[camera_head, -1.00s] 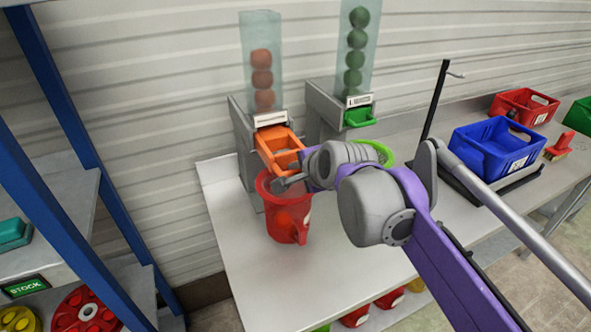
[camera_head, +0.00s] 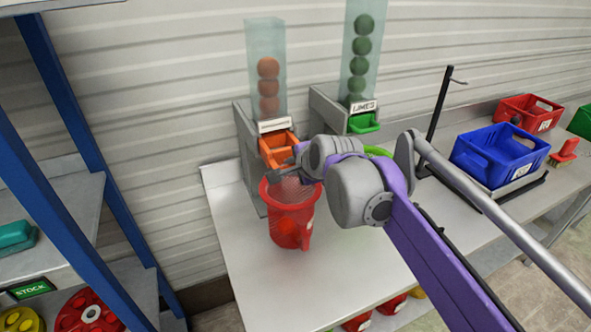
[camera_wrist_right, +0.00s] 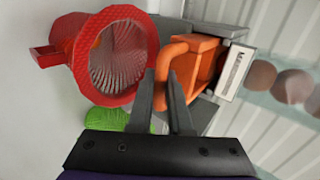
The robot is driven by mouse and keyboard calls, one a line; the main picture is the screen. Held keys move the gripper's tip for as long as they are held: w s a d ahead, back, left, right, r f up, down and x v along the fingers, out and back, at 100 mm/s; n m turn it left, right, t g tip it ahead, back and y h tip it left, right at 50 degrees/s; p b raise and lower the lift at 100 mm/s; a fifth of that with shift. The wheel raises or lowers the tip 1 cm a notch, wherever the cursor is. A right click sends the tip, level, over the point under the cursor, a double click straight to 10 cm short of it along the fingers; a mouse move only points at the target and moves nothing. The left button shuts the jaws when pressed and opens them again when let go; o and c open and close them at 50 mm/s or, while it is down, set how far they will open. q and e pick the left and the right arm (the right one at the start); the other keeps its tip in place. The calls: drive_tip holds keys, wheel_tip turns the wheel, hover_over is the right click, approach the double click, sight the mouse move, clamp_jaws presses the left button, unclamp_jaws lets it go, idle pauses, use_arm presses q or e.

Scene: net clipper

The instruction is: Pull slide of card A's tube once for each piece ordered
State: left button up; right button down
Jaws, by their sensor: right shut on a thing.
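The left tube (camera_head: 266,60) is clear and holds a stack of orange balls. Its orange slide (camera_head: 276,146) sticks out of the grey dispenser below the tube; it also shows in the wrist view (camera_wrist_right: 198,62). My right gripper (camera_head: 284,176) is shut on the slide's orange handle, with its fingers (camera_wrist_right: 172,92) on either side of the bar. A red jug-like container (camera_head: 288,218) with a ribbed inside stands under the slide; it also shows in the wrist view (camera_wrist_right: 133,52). An orange patch shows through its side. The card is not legible. My left gripper is out of view.
A second tube (camera_head: 361,55) holds green balls above a green slide (camera_head: 363,123). Part of a green container (camera_head: 378,151) shows behind my right arm. A blue bin (camera_head: 498,152) and a red bin (camera_head: 530,114) stand right. A blue-framed shelf (camera_head: 60,100) stands left.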

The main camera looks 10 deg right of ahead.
sight(286, 151)
drive_tip(key=shift+w+a+r+p, duration=0.1)
drive_tip(key=shift+w+a+p, duration=0.1)
drive_tip(key=shift+w, duration=0.8)
drive_tip(key=shift+w+a+r+p, duration=0.1)
drive_tip(key=shift+w+a+p, duration=0.05)
drive_tip(key=shift+w, duration=0.85)
drive_tip(key=shift+w+a+p, duration=0.2)
drive_tip(key=shift+w, duration=0.8)
drive_tip(key=shift+w+f, duration=0.1)
drive_tip(key=c, duration=0.8)
unclamp_jaws()
drive_tip(key=shift+s, duration=0.25)
